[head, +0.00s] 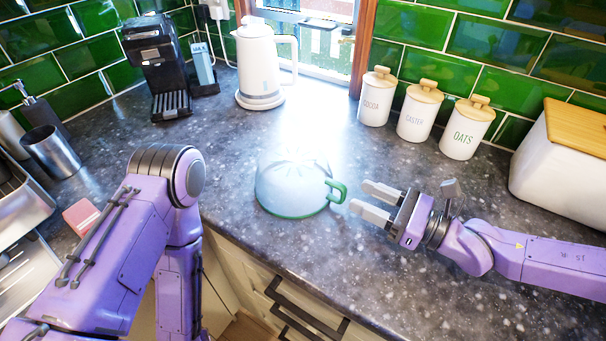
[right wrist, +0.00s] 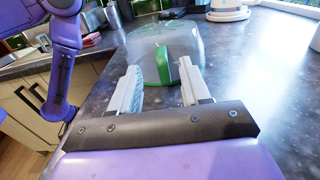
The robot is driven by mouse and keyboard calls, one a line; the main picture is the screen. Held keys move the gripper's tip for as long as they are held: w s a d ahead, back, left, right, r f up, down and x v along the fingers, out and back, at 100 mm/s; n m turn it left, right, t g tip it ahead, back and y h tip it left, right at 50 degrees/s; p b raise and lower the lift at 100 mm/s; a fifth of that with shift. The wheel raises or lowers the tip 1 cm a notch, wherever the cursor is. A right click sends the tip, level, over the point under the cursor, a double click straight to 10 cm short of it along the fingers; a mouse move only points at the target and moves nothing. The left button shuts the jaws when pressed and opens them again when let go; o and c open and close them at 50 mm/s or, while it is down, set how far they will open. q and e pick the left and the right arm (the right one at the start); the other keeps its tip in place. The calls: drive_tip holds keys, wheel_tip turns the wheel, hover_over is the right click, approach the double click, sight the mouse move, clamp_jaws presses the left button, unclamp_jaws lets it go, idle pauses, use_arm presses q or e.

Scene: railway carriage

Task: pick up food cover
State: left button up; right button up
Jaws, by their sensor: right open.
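The food cover (head: 290,186) is a pale, see-through dome with a green rim and a green handle (head: 337,191). It lies on the grey speckled counter near the front edge, its handle facing right. My right gripper (head: 361,198) is open and empty just right of the handle, fingers pointing at it. In the right wrist view the cover (right wrist: 150,50) is straight ahead, and its handle (right wrist: 160,68) shows between the two fingers of the gripper (right wrist: 160,85). No contact is clear. My left arm hangs at the left; its gripper is out of sight.
A white kettle (head: 258,65) and a black coffee machine (head: 157,65) stand behind. Several white canisters, including the oats one (head: 466,130), and a white bread bin (head: 556,155) line the right back. The counter (head: 400,290) around the gripper is clear.

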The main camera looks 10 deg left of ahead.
sight(345, 187)
drive_tip(key=p+x, duration=0.1)
drive_tip(key=x, duration=0.4)
drive_tip(key=shift+w+p, duration=0.1)
drive_tip(key=shift+p, duration=0.25)
drive_tip(key=shift+w+a, duration=0.1)
drive_tip(key=shift+a, duration=0.2)
drive_tip(key=shift+d, duration=0.15)
clamp_jaws()
drive_tip(key=shift+r, duration=0.1)
